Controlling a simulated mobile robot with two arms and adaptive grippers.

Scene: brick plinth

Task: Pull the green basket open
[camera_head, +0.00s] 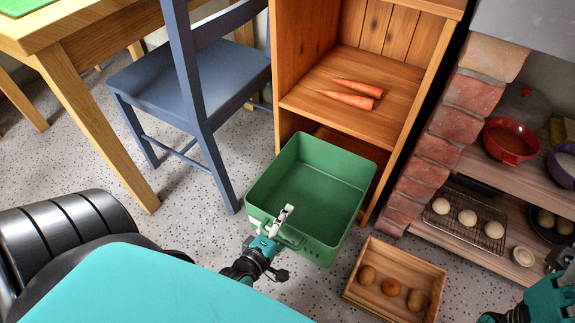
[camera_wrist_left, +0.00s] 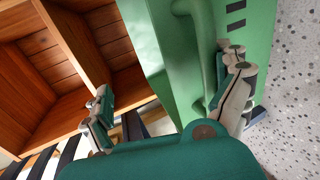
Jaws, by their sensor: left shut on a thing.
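The green basket (camera_head: 312,185) is an empty, open-topped bin with a handle on its front. It juts well out of the lower compartment of the wooden shelf unit (camera_head: 300,103). My left gripper (camera_head: 280,222) is at the basket's front, its jaws shut on the handle area. In the left wrist view the green basket (camera_wrist_left: 150,45) and its handle (camera_wrist_left: 207,45) fill the middle, with one finger right beside the handle. The exact contact is partly hidden. Part of my right arm shows at the lower right edge; its fingers cannot be made out clearly.
A wooden crate (camera_head: 350,291) with several round items sits on the floor just right of the basket. A blue chair (camera_head: 190,88) stands to its left. Two carrots (camera_head: 347,98) lie on the shelf above. A brick pillar (camera_head: 440,150) is at the right.

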